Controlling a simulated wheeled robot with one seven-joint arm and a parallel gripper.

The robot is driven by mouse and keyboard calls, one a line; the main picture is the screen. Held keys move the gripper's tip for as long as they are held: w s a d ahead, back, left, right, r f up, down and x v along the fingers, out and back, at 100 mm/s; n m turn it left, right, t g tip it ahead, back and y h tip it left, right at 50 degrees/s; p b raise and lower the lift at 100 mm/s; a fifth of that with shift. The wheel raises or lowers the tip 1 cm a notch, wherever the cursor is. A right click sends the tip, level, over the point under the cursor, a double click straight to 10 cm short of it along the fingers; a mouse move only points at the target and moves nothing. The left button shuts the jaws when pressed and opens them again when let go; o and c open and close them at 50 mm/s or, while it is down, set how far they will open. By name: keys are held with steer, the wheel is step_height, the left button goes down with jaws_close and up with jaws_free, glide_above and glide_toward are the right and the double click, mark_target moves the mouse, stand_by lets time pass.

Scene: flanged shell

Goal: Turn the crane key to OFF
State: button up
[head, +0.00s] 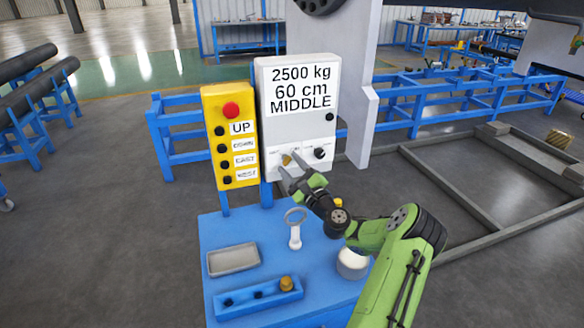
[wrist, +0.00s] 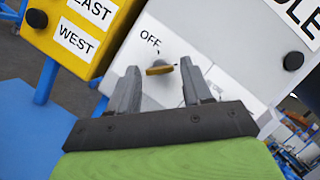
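The crane key (wrist: 160,70) is a brass-coloured knob on the lower part of a white control box (head: 325,128). It also shows in the head view (head: 286,160). In the wrist view the word OFF stands to its upper left, and the key lies roughly crosswise in the picture. My gripper (wrist: 158,72) is open, its two grey fingers pointing at the panel with the key between and just beyond their tips. In the head view my gripper (head: 287,174) is at the box's lower front. I cannot tell whether a finger touches the key.
A yellow pendant (head: 231,155) with a red button and several black buttons stands left of the box. A black knob (head: 320,152) sits right of the key. A blue table (head: 222,232) below carries a grey tray (head: 234,259), a white ring-topped item (head: 295,230) and a white cup (head: 352,262).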

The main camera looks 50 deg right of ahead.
steer(key=c, duration=0.8)
steer(key=shift+n+y, duration=0.4)
steer(key=shift+n, duration=0.1)
steer(key=n+g+y, duration=0.1)
steer(key=n, duration=0.3)
steer(key=shift+d+r+n, duration=0.1)
steer(key=shift+r+n, duration=0.05)
steer(key=shift+n, duration=0.15)
steer(key=n+g+y, duration=0.1)
steer(key=n, duration=0.2)
steer(key=shift+r+n+b, duration=0.15)
steer(key=shift+n+b, duration=0.15)
steer(key=n+g+b, duration=0.1)
steer(key=n+g, duration=0.1)
steer(key=n, duration=0.2)
steer(key=shift+r, duration=0.1)
steer(key=n+g+h+b, duration=0.1)
steer(key=n+g+b, duration=0.1)
steer(key=n+b, duration=0.1)
steer(key=shift+r+n, duration=0.2)
steer(key=shift+n, duration=0.1)
